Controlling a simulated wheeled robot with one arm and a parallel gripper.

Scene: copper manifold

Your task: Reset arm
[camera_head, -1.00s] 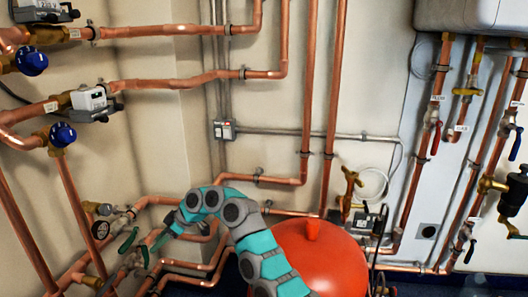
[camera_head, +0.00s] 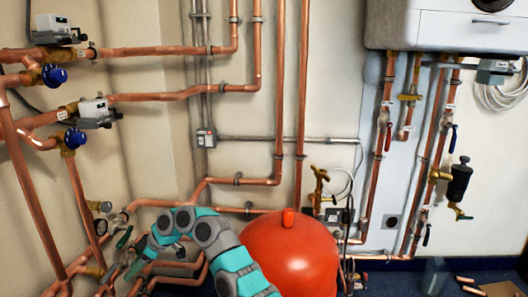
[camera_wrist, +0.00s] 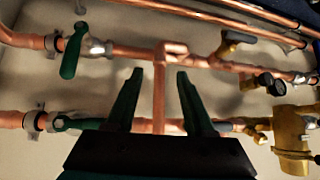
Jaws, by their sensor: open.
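My teal and grey arm (camera_head: 230,258) reaches from the bottom of the head view toward the low copper pipes at the left. In the wrist view, my gripper (camera_wrist: 160,74) is open. Its two dark green fingers are apart, with a vertical copper pipe (camera_wrist: 160,88) showing between them. I see nothing held; whether the fingers touch the pipe cannot be told. A green valve lever (camera_wrist: 71,50) is at upper left, and another green lever (camera_wrist: 78,123) lies at the left beside the gripper base.
A red tank (camera_head: 290,258) stands right of my arm. Blue-knobbed valves (camera_head: 75,138) are on the left pipes. A white boiler (camera_head: 440,25) hangs at upper right. A brass valve (camera_wrist: 291,127) is at the right in the wrist view. Some floor (camera_head: 400,283) shows at lower right.

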